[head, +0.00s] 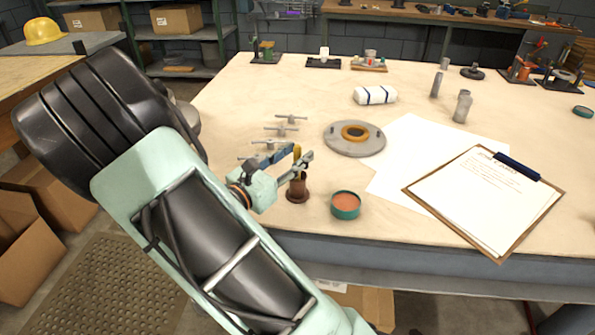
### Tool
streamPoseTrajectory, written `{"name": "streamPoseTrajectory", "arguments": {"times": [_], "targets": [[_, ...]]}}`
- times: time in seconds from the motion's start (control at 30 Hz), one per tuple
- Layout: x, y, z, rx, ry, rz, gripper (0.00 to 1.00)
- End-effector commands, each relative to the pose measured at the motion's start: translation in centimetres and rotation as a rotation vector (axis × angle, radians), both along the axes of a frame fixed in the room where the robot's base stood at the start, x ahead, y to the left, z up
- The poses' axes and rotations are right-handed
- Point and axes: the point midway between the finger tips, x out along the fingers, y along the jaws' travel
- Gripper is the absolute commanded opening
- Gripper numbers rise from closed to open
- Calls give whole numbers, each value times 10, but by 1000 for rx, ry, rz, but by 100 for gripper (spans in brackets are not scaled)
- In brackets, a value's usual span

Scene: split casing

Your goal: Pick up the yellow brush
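The yellow brush (297,152) shows in the head view as a thin upright yellow piece above a small brown cup (298,190) near the table's front edge. The lower part of the brush is hidden by my gripper and the cup. My gripper (302,158) reaches in from the left, just above the cup, with one finger on each side of the brush. The fingers are close to the brush, but whether they touch it is too small to tell.
A green tin (345,212) with orange contents stands right of the cup. Several T-shaped metal pieces (280,130) lie behind my gripper. A round grey plate (340,143) with a ring, white paper (420,140) and a clipboard (480,200) lie to the right.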

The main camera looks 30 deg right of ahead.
Motion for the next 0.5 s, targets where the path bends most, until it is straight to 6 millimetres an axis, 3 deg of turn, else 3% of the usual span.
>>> {"name": "streamPoseTrajectory", "arguments": {"times": [0.33, 0.5], "targets": [[4, -9, 0, 0, 0, 0, 33], [4, -8, 0, 0, 0, 0, 14]]}}
